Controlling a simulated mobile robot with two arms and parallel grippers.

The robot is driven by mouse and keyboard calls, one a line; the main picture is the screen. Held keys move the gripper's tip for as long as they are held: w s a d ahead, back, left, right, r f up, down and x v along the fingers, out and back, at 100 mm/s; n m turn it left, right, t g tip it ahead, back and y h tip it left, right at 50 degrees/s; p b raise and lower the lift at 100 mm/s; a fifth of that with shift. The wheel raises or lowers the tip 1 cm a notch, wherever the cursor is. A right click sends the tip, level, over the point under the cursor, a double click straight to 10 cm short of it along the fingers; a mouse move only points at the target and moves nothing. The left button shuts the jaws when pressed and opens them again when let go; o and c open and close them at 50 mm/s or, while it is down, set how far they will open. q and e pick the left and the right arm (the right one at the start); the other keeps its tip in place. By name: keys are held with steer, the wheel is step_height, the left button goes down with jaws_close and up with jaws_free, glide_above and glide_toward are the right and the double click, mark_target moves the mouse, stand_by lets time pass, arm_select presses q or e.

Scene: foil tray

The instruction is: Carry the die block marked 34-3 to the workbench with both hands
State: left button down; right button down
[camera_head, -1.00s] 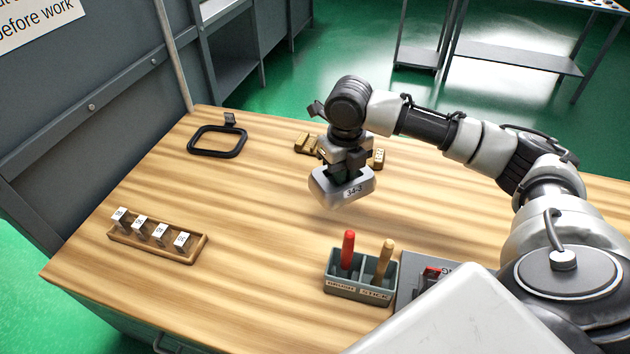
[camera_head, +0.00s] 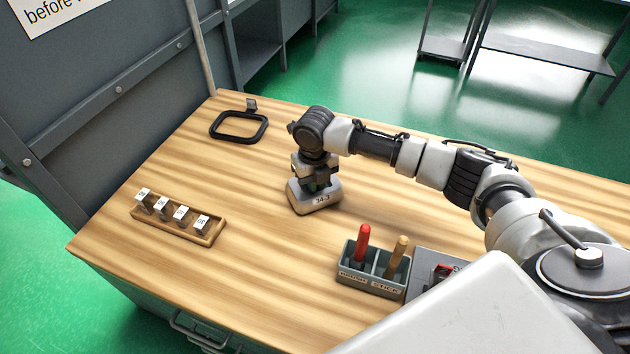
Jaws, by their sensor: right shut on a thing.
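My right gripper (camera_head: 318,183) points down from above and is shut on the block's upper part. The right arm reaches in from the right edge. My left gripper is not in view.
A wooden rack (camera_head: 178,231) of small labelled blocks lies at left. A black square frame (camera_head: 238,127) lies at the back. A grey caddy (camera_head: 366,284) with a red-handled and a wooden-handled tool stands in front. Bare wood lies left of the die block.

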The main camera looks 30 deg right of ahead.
steer(key=shift+w+f, duration=0.1)
steer(key=shift+f, duration=0.05)
steer(key=shift+f, duration=0.1)
steer(key=c, duration=1.2)
jaws_free()
steer(key=shift+c, duration=0.2)
steer(key=shift+f, duration=0.1)
step_height(320, 180, up, 12)
steer(key=b, duration=0.1)
